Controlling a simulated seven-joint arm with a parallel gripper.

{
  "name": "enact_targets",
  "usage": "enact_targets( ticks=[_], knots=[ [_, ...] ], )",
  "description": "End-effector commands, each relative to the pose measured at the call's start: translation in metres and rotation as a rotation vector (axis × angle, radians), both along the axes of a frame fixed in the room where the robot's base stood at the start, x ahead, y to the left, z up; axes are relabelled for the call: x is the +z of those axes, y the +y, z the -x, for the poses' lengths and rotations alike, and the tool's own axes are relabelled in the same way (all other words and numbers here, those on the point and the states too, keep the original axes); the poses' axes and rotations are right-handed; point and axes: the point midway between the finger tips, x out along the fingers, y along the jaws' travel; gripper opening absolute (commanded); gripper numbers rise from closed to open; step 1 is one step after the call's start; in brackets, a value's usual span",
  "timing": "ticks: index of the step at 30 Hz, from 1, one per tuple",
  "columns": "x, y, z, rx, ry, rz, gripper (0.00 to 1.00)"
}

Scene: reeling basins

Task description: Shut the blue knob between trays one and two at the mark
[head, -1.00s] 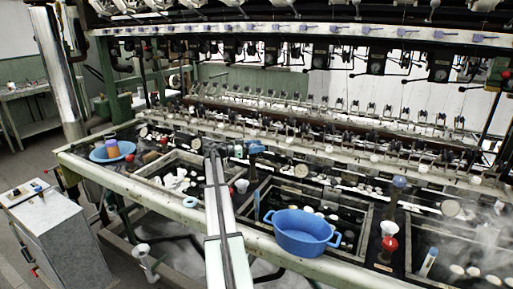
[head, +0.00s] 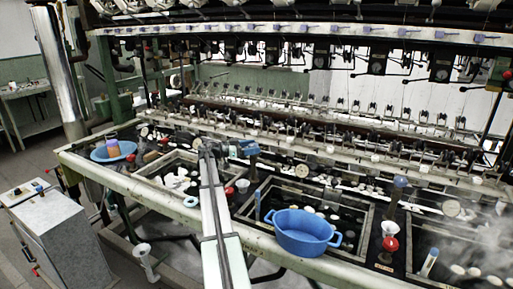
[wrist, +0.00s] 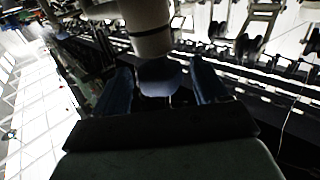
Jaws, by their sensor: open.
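The blue knob (head: 252,148) stands at the back of the basin bench, between the first tray (head: 150,179) and the second tray (head: 262,187). In the wrist view a blue knob (wrist: 160,77) sits between my two dark blue fingers, below a pale cylinder (wrist: 147,28). My gripper (wrist: 162,88) is open, with a finger on each side of the knob. A narrow gap seems to show on both sides; I cannot tell whether either finger touches. In the head view my arm reaches over the first tray's right side. I cannot make out the mark.
A blue tub (head: 302,232) stands over the second tray's front edge. Another blue knob (head: 400,182) and a red knob (head: 390,244) are farther right. A blue bowl (head: 113,152) is at the left end. Reeling machinery hangs above and behind.

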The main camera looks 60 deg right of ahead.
Motion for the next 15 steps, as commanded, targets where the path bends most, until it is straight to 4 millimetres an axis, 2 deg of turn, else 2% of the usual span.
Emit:
enact_targets(
  ticks=[9, 15],
  knots=[
    [0.0, 0.044, -0.047, 0.003, 0.0, 0.0, 0.73],
    [0.0, 0.065, -0.068, 0.001, 0.0, 0.0, 0.73]
  ],
)
